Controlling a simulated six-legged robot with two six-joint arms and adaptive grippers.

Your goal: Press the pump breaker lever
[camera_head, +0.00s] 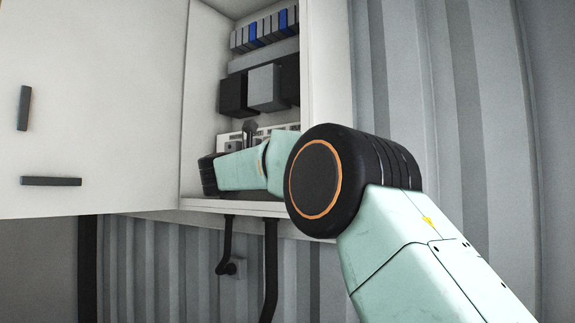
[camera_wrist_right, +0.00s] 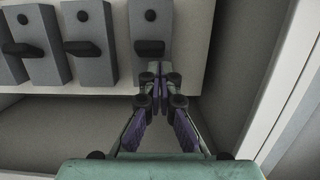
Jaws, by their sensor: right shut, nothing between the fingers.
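A row of grey breakers with black levers fills the top of the right wrist view. The rightmost breaker (camera_wrist_right: 150,22) has its black lever (camera_wrist_right: 150,47) sticking out. My right gripper (camera_wrist_right: 157,72) is shut and empty, its fingertips just below that lever; whether they touch it I cannot tell. No readable label shows which one is the pump breaker lever. In the head view my right arm reaches into the open cabinet (camera_head: 190,208) and hides the gripper and most of the lower breaker row. My left gripper is not in view.
Two more breakers, a middle one (camera_wrist_right: 91,40) and a left one (camera_wrist_right: 30,42), sit left of the fingers. A cabinet side wall (camera_wrist_right: 290,85) stands close on the right. The open cabinet door (camera_head: 90,110) swings out left. Dark boxes (camera_head: 265,86) and blue-grey modules (camera_head: 265,30) sit above.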

